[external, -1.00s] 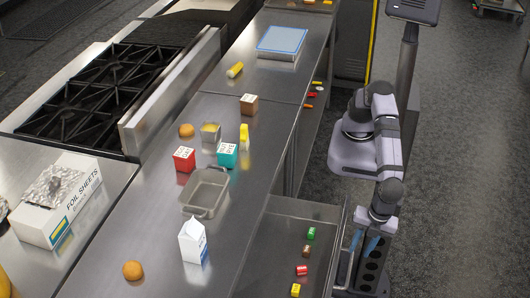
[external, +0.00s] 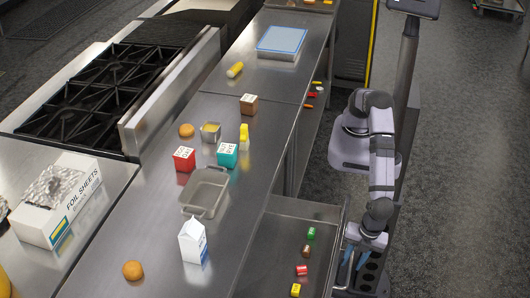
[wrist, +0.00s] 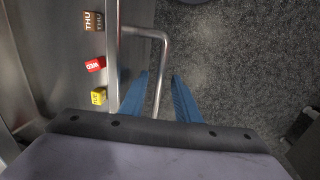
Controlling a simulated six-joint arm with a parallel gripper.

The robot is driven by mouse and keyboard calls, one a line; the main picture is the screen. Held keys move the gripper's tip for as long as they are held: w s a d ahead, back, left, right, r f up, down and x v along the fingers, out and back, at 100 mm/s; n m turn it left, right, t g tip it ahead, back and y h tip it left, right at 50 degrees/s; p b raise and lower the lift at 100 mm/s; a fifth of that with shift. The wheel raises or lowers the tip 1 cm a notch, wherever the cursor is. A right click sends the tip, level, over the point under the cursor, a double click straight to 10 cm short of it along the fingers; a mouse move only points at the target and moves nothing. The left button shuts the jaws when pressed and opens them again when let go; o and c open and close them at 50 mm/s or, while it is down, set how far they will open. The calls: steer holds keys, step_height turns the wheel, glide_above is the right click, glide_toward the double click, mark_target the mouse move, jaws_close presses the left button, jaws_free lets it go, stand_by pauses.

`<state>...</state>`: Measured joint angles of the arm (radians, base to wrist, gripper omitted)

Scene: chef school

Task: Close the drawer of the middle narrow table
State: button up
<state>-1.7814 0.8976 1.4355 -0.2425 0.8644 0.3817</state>
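The drawer (external: 262,262) of the middle narrow table stands pulled open at the lower middle of the external view. Several small labelled cubes lie inside it. Its metal handle (wrist: 163,62) shows in the wrist view as a bent bar standing off the drawer front. My gripper (external: 356,255) is beside the drawer front, on its outer side. In the wrist view my gripper (wrist: 159,76) is open, with two blue fingers apart. The handle bar runs between the fingers in the picture; I cannot tell whether either finger touches it.
The steel countertop (external: 150,218) above holds a milk carton (external: 193,241), a grey pan (external: 205,190), boxes and round buns. Another open space with small coloured items (external: 312,95) is farther back.

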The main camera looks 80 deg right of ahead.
steer(key=shift+c, duration=0.2)
jaws_close()
steer(key=shift+w, duration=0.15)
steer(key=w+b, duration=0.1)
steer(key=w, duration=2.7)
steer(key=shift+w, duration=0.15)
steer(key=shift+w+r, duration=0.1)
steer(key=shift+w, duration=0.15)
steer(key=shift+w, duration=0.1)
steer(key=shift+o, duration=0.2)
jaws_free()
